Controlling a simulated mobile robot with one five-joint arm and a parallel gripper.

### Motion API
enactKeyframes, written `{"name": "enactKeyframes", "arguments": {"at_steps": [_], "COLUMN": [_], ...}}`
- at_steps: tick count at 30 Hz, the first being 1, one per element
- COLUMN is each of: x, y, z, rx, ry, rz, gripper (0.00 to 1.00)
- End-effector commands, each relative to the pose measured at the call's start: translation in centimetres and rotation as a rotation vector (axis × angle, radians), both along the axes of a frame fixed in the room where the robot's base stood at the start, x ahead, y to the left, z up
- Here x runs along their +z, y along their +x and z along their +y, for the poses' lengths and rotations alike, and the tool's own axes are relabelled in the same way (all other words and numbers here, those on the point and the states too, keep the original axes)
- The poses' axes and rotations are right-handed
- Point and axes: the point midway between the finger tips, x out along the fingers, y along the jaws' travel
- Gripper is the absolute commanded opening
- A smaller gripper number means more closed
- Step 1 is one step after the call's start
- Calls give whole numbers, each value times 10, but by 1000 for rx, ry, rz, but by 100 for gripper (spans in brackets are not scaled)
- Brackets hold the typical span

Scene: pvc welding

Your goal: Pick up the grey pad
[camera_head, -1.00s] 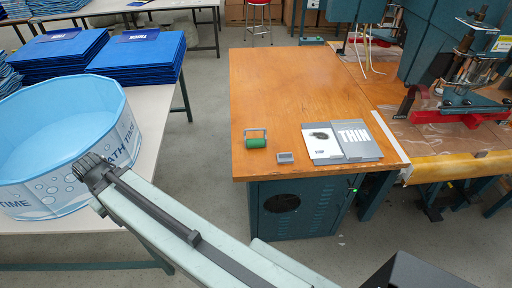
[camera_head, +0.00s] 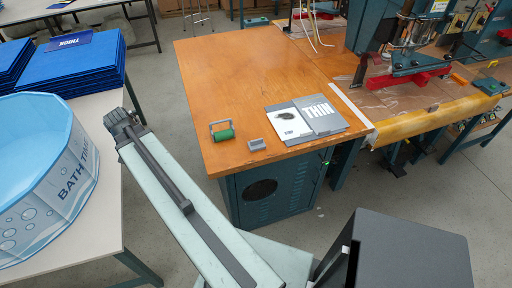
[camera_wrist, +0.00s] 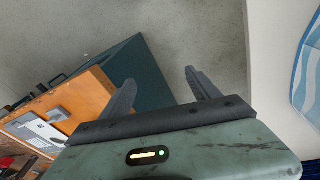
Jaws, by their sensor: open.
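The pad also shows at the left of the wrist view (camera_wrist: 58,114). My gripper (camera_wrist: 160,77) is open and empty, with its two fingers apart over the floor. In the head view my gripper (camera_head: 120,118) is left of the bench, well apart from the pad.
A pale table (camera_head: 100,225) on the left holds a blue tub (camera_head: 35,170) and stacks of blue folded sheets (camera_head: 75,68). A welding machine with a red part (camera_head: 405,80) stands at the right.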

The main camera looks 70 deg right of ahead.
Motion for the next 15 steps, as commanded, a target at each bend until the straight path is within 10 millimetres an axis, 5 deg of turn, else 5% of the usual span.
{"name": "enactKeyframes", "arguments": {"at_steps": [1,3,6,10,15], "x": [-2,-2,0,2,4], "y": [-28,-74,-145,-223,-271], "z": [-52,-114,-184,-238,-262], "rx": [-190,-461,-804,-1128,-1315], "ry": [-34,-88,-166,-250,-304], "rz": [-7,-21,-38,-56,-67], "gripper": [71,71,71,71,71]}}
